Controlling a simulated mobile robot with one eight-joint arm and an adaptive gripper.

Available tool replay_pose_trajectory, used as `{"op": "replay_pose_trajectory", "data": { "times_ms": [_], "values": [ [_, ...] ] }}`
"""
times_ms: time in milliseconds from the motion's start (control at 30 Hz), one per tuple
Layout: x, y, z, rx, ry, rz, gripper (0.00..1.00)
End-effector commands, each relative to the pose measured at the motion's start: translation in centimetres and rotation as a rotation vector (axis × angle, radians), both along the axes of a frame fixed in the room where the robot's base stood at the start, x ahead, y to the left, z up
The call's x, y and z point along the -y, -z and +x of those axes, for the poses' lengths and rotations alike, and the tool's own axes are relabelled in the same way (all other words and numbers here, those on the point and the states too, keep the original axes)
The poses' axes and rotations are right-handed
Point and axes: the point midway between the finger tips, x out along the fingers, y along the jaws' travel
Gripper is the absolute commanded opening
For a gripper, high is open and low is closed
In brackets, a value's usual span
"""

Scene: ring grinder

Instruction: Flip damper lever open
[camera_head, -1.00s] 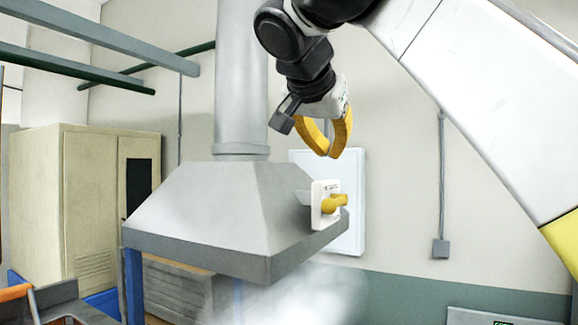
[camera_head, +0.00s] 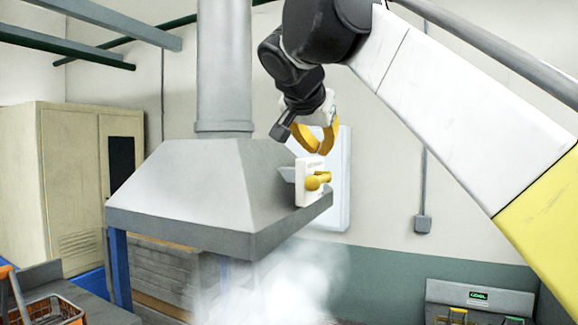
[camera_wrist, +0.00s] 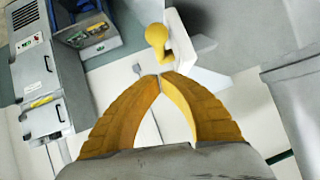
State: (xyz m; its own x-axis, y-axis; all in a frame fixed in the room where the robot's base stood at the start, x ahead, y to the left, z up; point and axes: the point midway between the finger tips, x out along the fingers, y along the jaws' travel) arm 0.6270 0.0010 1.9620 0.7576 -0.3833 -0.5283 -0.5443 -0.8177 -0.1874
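The yellow damper lever (camera_head: 317,181) sits on a white plate (camera_head: 302,190) on the right sloping face of the grey hood (camera_head: 195,185). Its rounded knob points to the left in the head view. My gripper (camera_head: 325,152) has curved yellow fingers and is just above the lever, pointing down, with a small gap in the picture. In the wrist view the fingertips (camera_wrist: 162,76) come together with nothing held between them. The lever (camera_wrist: 156,38) shows beyond the tips there, with its white plate (camera_wrist: 185,45) to the right.
A grey duct (camera_head: 224,70) rises from the hood. A white wall panel (camera_head: 335,185) is behind it. A beige cabinet (camera_head: 75,180) stands at left. Pale smoke (camera_head: 275,285) hangs below the hood. A grey machine with a green sign (camera_head: 478,296) is at lower right.

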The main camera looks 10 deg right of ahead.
Motion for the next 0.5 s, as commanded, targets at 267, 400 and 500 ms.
{"op": "replay_pose_trajectory", "data": {
  "times_ms": [267,400,500],
  "values": [
    [0.3,3.5,1.6,0.000,-0.001,-0.001,0.00],
    [0.3,4.3,1.8,0.000,-0.001,-0.001,0.00],
    [0.3,4.4,1.8,0.000,0.000,0.000,0.00]
  ]
}}
